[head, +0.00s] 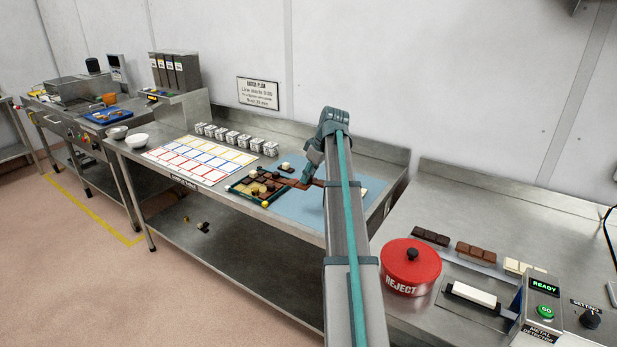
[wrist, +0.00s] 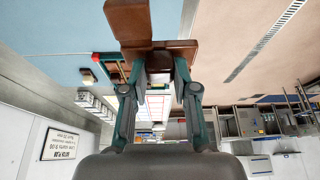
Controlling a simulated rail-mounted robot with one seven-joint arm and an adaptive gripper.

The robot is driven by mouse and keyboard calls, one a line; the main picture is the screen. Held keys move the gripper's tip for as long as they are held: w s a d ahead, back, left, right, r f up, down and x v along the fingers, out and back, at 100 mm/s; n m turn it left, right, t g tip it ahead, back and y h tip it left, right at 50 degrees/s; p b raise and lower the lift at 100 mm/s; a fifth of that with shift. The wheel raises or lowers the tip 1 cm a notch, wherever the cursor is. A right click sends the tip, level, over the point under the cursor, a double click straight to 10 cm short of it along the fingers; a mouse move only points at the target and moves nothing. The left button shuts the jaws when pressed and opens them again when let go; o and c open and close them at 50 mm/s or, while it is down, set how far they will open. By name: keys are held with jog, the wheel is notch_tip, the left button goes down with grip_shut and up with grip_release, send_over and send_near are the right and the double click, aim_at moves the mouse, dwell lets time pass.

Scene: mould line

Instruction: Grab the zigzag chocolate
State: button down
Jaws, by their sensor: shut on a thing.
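My gripper (head: 304,180) is over the blue mat at the right of the chocolate tray. In the wrist view its two teal fingers (wrist: 160,72) are shut on a brown, stepped chocolate piece (wrist: 128,22), which looks like the zigzag chocolate. Its blocks stick out beyond the fingertips, with one side reaching further than the other. The held piece appears in the head view as a small brown shape (head: 291,183). The fingers hide part of it, and I cannot tell how far it is above the mat.
A dark green tray (head: 236,191) with several chocolates stands left of my gripper. A cream-topped chocolate (head: 286,167) is close behind. The blue mat (head: 305,208) has free room in front. A red reject tin (head: 410,266) and chocolate bars (head: 476,253) are on the right bench.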

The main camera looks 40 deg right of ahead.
notch_tip(320, 180, up, 7)
jog(key=p, duration=0.3)
jog(key=shift+f, duration=0.2)
jog(key=shift+s+f, duration=0.1)
